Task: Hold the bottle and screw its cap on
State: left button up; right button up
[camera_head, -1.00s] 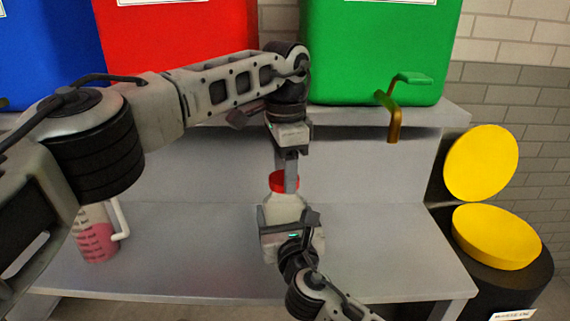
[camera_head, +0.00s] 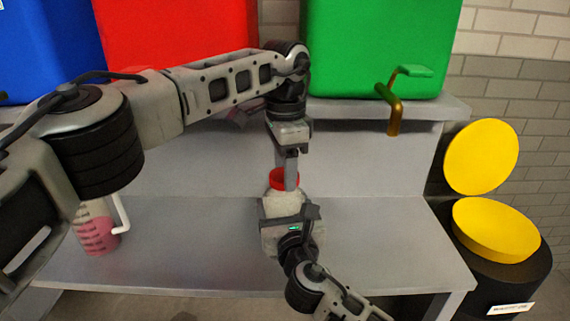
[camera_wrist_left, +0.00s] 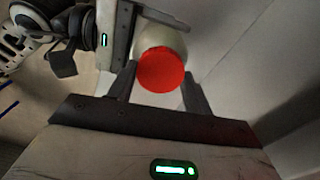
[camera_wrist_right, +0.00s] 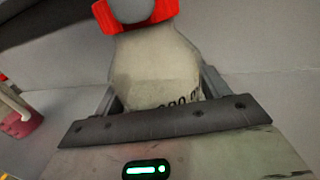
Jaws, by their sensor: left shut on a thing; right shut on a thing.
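The bottle (camera_head: 283,207) stands upright at the shelf's middle, a pale whitish bottle with dark print seen in the right wrist view (camera_wrist_right: 155,70). Its red cap (camera_head: 284,179) is on top of the neck; the left wrist view shows the cap (camera_wrist_left: 161,70) from above. I cannot tell how far it is threaded. My left gripper (camera_head: 290,182) points down from above, its fingers shut on the cap. My right gripper (camera_head: 290,222) comes from the front, shut around the bottle's body, just below the left gripper.
A jug with pink contents and a white handle (camera_head: 97,232) stands on the lower shelf (camera_head: 390,250) at left. Blue (camera_head: 45,50), red (camera_head: 180,35) and green (camera_head: 375,50) bins stand behind. A bin with a yellow lid (camera_head: 495,230) is at right, and a brass tap (camera_head: 394,105) at back.

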pick_arm(q)
jog(key=shift+f, duration=0.1)
pick_arm(e)
jog(key=c, duration=0.5)
pick_arm(q)
jog(key=m, duration=1)
jog(key=shift+s+m, duration=0.1)
jog(key=shift+m, duration=0.2)
jog(key=m, duration=1.5)
jog(key=shift+a+f, duration=0.1)
jog(key=m, duration=1.7)
jog(key=o, duration=0.9)
jog(key=shift+o, duration=0.2)
